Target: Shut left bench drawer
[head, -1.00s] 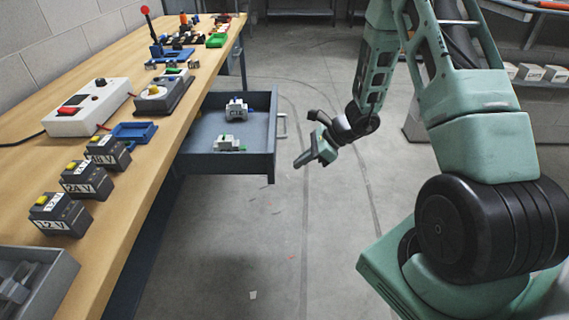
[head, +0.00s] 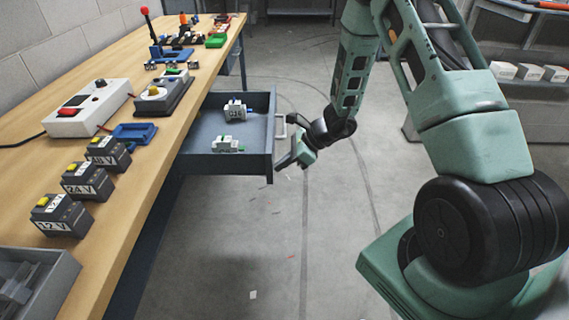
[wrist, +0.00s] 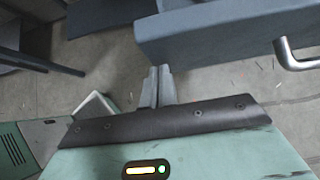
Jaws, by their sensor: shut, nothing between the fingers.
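The grey-blue bench drawer (head: 195,165) stands pulled out from the workbench, with small white-and-green parts lying in it. Its handle (head: 281,128) is a pale bar on the outer front. My gripper (head: 281,162) is shut and empty, just outside the drawer front near its lower near end. In the wrist view the closed fingers of my gripper (wrist: 157,86) lie just below the drawer front (wrist: 205,35), and the handle (wrist: 297,62) is to the right. I cannot tell whether the fingertips touch the drawer.
The wooden workbench (head: 125,190) runs along the left, holding labelled battery blocks (head: 75,180), a white box with a red switch (head: 88,108) and a grey tray (head: 35,285). A shelf with white boxes (head: 530,72) stands at the far right.

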